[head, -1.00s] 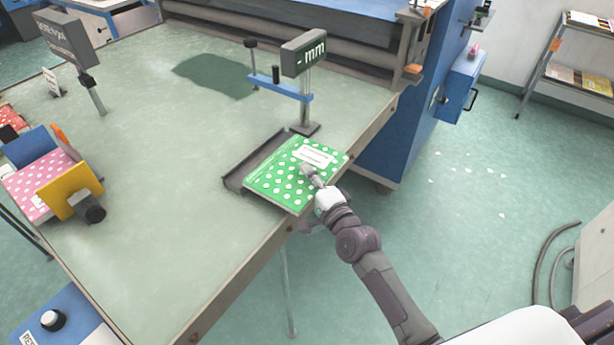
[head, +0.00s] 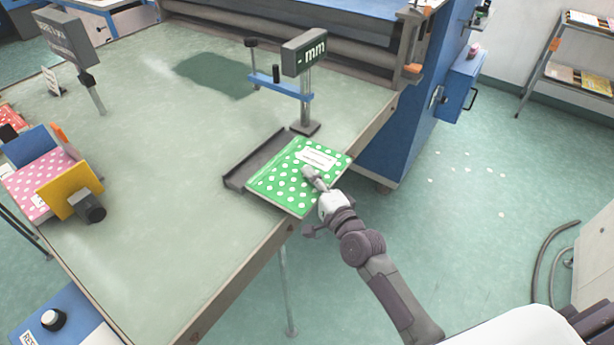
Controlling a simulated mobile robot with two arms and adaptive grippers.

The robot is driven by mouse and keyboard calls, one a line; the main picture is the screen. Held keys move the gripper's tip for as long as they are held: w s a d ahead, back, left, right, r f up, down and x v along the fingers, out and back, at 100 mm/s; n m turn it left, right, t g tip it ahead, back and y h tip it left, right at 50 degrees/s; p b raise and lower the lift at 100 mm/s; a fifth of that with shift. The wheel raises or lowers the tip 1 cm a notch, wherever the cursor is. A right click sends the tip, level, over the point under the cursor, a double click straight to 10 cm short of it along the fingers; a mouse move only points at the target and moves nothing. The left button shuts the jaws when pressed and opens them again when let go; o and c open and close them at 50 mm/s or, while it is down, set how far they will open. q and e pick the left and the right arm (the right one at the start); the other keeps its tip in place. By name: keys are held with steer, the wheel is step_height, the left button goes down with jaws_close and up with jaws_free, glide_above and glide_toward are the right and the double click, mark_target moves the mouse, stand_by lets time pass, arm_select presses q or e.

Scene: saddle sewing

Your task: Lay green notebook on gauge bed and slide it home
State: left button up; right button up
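The green notebook (head: 290,184) with white dots and a white label lies flat at the right edge of the table. Its left side is by the dark rail of the gauge bed (head: 247,168), and its near corner reaches the table's edge. The gauge post with the "mm" display (head: 304,53) stands just behind it. My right gripper (head: 314,178) is at the notebook's right edge, with a finger over the cover. The other finger is mostly hidden, so I cannot tell how far it is closed. My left gripper is out of view.
A pink dotted notebook (head: 45,178) sits in a holder with blue and yellow plates at the left. A sign on a post (head: 68,42) stands at the back left. The table's middle (head: 160,190) is clear. A blue machine stands behind.

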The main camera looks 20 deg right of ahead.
steer(key=shift+s+d+f, duration=0.3)
steer(key=shift+s+d, duration=0.25)
steer(key=shift+s, duration=0.05)
steer(key=shift+s+d+f, duration=0.3)
steer(key=shift+s+d, duration=0.25)
steer(key=shift+s, duration=0.05)
steer(key=shift+s+d+r, duration=0.15)
steer(key=shift+s+d, duration=0.1)
steer(key=shift+s+d+r, duration=0.1)
steer(key=shift+s+d, duration=0.7)
steer(key=shift+s, duration=0.25)
steer(key=shift+s+d+r, duration=0.1)
steer(key=shift+s+d, duration=0.65)
steer(key=shift+s, duration=0.25)
